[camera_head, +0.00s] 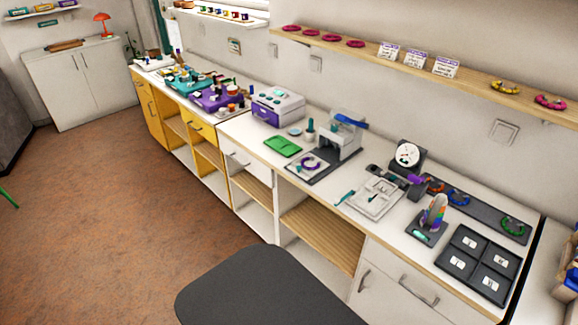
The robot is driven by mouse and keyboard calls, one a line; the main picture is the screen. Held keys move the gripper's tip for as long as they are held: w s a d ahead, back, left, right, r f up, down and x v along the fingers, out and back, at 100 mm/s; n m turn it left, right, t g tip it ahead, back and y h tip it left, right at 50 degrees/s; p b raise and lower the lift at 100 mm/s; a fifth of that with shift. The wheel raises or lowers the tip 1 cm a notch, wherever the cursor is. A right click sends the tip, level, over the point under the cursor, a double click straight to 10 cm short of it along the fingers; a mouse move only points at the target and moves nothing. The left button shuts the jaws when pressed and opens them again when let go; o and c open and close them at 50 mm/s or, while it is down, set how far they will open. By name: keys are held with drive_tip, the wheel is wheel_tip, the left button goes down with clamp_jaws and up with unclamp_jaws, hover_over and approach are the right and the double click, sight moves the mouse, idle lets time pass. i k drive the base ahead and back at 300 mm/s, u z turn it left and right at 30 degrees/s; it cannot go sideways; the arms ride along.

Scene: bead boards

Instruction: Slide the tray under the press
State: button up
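The press (346,134) is a pale grey frame with a blue handle on top, standing on the long white counter. Its dark base plate (322,171) reaches forward to the counter's front edge. A small pale tray (294,167) with a purple ring of beads (312,163) lies on the front left part of this plate. The tray looks to be in front of the press frame, not beneath it. How it sits on the plate is too small to tell. My gripper is not in view.
A green case (283,146) and small round pots lie left of the press. A pale bead board (372,197) lies to its right, with a dial device (408,155) behind. A dark compartment tray (480,263) is farther right. Shelves (430,68) hang above.

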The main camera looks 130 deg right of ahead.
sight(295, 167)
drive_tip(key=z, duration=2)
drive_tip(key=i, duration=0.1)
drive_tip(key=z, duration=2.75)
drive_tip(key=k, duration=0.2)
drive_tip(key=z, duration=0.05)
